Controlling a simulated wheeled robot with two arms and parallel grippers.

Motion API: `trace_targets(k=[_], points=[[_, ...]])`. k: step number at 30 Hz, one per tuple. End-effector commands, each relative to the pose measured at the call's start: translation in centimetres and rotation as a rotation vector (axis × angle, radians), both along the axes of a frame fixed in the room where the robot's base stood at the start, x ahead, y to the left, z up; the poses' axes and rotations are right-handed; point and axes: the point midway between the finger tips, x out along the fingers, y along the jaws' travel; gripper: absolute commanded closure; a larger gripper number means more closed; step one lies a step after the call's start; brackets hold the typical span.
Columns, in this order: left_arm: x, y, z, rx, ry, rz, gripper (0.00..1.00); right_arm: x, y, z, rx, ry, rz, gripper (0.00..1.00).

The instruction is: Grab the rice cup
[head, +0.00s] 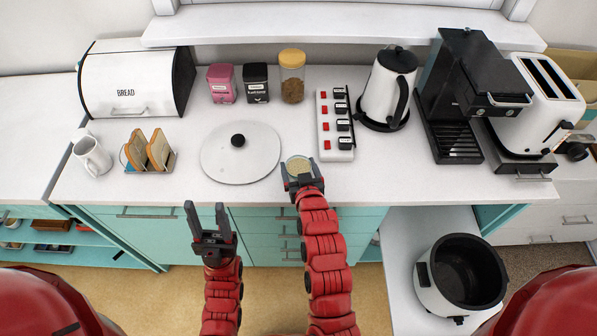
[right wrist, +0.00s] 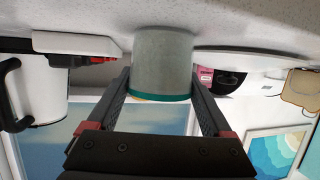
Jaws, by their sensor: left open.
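The rice cup (head: 299,165) stands upright near the front edge of the white counter, with pale grain inside. In the right wrist view it appears upside down as a grey-white cup (right wrist: 163,62) with a green band at its rim. My right gripper (head: 301,177) has one finger on each side of the cup, very close to its wall; I cannot tell whether they press on it. My left gripper (head: 209,220) is open and empty, in front of the counter's edge and left of the right arm.
A round lid (head: 240,165) lies left of the cup. A power strip (head: 326,125) with red switches and a kettle (head: 388,85) stand to the right. A toast rack (head: 149,152) and mug (head: 92,155) are left. An open rice cooker pot (head: 460,275) sits lower right.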

Motion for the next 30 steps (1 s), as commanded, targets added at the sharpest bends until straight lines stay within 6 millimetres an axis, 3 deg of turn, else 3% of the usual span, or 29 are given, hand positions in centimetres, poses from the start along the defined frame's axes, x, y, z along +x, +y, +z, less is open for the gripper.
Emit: trace_targets(k=[2,10,22,30], points=[[0.0,0.0,0.0,0.000,0.000,0.000,0.50,0.0,0.0,0.0,0.000,0.000,0.000,0.32],[0.0,0.0,0.0,0.000,0.000,0.000,0.50,0.0,0.0,0.0,0.000,0.001,0.000,0.81],[0.0,0.0,-0.4,0.000,0.000,0.000,0.50,0.0,0.1,0.4,0.000,-0.001,0.002,0.83],[0.0,0.0,-2.5,0.000,0.000,0.000,0.50,-0.1,0.2,3.6,0.005,-0.008,0.002,0.83]])
